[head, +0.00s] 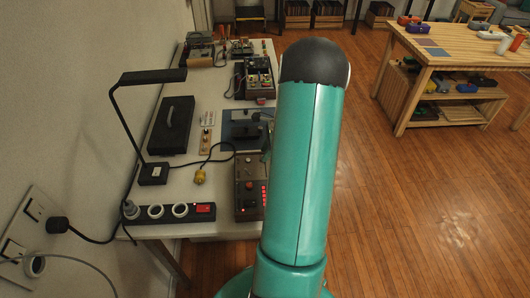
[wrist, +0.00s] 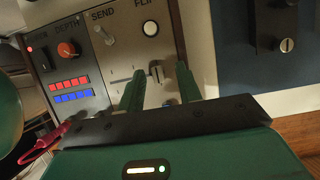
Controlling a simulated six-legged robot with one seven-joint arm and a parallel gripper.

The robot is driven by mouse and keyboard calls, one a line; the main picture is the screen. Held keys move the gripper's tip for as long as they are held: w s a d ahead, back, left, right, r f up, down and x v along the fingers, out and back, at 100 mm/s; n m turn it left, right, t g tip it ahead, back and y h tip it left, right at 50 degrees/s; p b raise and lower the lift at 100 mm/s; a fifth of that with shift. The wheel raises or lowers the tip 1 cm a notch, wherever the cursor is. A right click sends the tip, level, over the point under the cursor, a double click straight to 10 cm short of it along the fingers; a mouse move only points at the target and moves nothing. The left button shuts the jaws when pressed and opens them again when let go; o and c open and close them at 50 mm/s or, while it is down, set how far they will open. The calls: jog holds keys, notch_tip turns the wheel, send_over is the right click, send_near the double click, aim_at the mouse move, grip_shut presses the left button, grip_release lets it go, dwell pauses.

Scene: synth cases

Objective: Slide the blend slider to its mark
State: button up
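A grey control panel (wrist: 85,60) with wooden sides fills the upper left of the wrist view. It has labels reading DEPTH and SEND, and a partly cut-off one. My gripper (wrist: 160,85) is over its right part, the two green fingers apart. A pale slider cap and slot (wrist: 154,73) show between the fingers, apparently without contact. No BLEND label is readable, and I cannot make out the mark; the fingers hide part of the panel. In the head view a panel with red lights (head: 250,186) stands on the white table, partly behind my arm, which hides the gripper.
The panel also has an orange knob (wrist: 68,49), a white round knob (wrist: 150,28), and red and blue button rows. A magenta cable (wrist: 45,141) is at its lower left. A dark blue board (wrist: 265,45) lies to the right. A power strip (head: 170,211) sits at the table's front.

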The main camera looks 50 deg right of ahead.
jog(key=v, duration=1.2)
jog(key=shift+r, duration=0.35)
jog(key=shift+d, duration=0.1)
jog(key=w+a+r+n+h, duration=0.15)
jog(key=a+r+n, duration=0.25)
jog(key=a, duration=0.4)
jog(key=w+a+r+n, duration=0.3)
jog(key=a+r+n, duration=0.1)
jog(key=a, duration=0.4)
jog(key=w+a+r+n, duration=0.2)
jog(key=a+r+n, duration=0.25)
jog(key=a, duration=0.35)
jog(key=s+a+r+n, duration=0.1)
jog(key=s+a+n, duration=0.2)
jog(key=a+n, duration=0.2)
jog(key=s+a+r+n+t+h, duration=0.1)
jog(key=s+a+n, duration=0.3)
jog(key=a, duration=0.4)
jog(key=s+a+r+n+t, duration=0.1)
jog(key=s+a+n, duration=0.2)
jog(key=a+n, duration=0.3)
jog(key=shift+s+a+r, duration=0.15)
jog(key=shift+a+r, duration=0.05)
jog(key=shift+a, duration=0.55)
